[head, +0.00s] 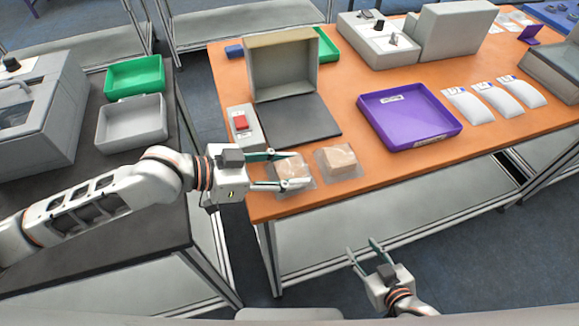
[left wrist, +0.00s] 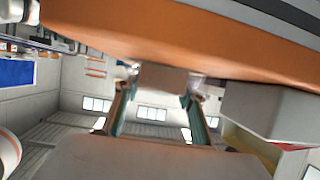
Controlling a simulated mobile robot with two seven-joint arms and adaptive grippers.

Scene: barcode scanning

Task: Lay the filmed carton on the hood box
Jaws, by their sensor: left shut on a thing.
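One carton wrapped in clear film (head: 290,168) is between the fingers of my left gripper (head: 292,171), at the near left edge of the orange table. My left gripper is shut on it; it also shows between the fingertips in the left wrist view (left wrist: 165,78). Whether the carton still touches the table is unclear. A second filmed carton (head: 341,159) lies on the table just right of it. The hood box stands behind, with its beige hood (head: 282,66) raised and a dark flat plate (head: 298,122) in front. My right gripper (head: 363,249) is open and empty, off the table's front edge.
A grey control box with a red button (head: 241,122) stands left of the dark plate. A purple tray (head: 408,116) and several white pouches (head: 496,97) lie to the right. Green (head: 134,76) and grey trays (head: 131,123) sit on the left bench.

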